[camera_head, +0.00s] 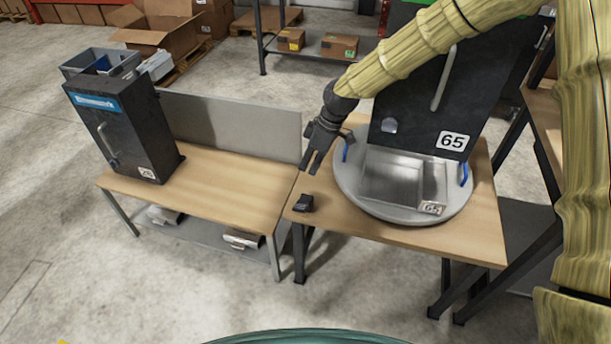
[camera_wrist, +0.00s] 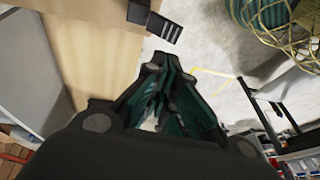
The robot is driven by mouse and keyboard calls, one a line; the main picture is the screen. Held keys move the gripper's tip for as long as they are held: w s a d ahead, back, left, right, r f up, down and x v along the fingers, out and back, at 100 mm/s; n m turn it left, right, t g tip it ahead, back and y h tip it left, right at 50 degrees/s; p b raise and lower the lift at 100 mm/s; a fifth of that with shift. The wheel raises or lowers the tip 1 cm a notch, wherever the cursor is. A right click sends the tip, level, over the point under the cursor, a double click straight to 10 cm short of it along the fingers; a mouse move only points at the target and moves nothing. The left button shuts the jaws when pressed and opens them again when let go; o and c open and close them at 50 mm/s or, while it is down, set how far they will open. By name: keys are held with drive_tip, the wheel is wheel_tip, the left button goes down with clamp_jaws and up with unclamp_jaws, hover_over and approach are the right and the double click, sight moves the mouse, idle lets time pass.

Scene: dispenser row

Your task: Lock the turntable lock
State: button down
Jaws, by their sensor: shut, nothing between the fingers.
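A grey round turntable (camera_head: 352,198) lies on the right wooden table, with the tall black dispenser (camera_head: 425,95) marked 65 standing on it. A small black block, seemingly the turntable lock (camera_head: 303,203), sits at the table's left front corner, apart from the turntable's rim. It also shows at the top of the wrist view (camera_wrist: 155,20). Whether it is locked I cannot tell. My gripper (camera_head: 312,170) is shut and empty, pointing down above the table's left edge, a little behind and above the block. Its fingers also show in the wrist view (camera_wrist: 163,68).
A metal tray (camera_head: 392,183) sits at the dispenser's foot, between blue handles (camera_head: 464,174). A second dispenser (camera_head: 125,130) stands on the left table (camera_head: 215,180), with a grey panel (camera_head: 235,125) behind it. The left table's front is clear.

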drive_tip(key=p, duration=0.3)
hover_over(295, 205)
drive_tip(key=d, duration=0.1)
drive_tip(key=f, duration=1)
drive_tip(key=shift+w+d+f, duration=0.15)
drive_tip(key=shift+w, duration=0.2)
drive_tip(key=shift+s+f, duration=0.35)
drive_tip(key=shift+f, duration=0.5)
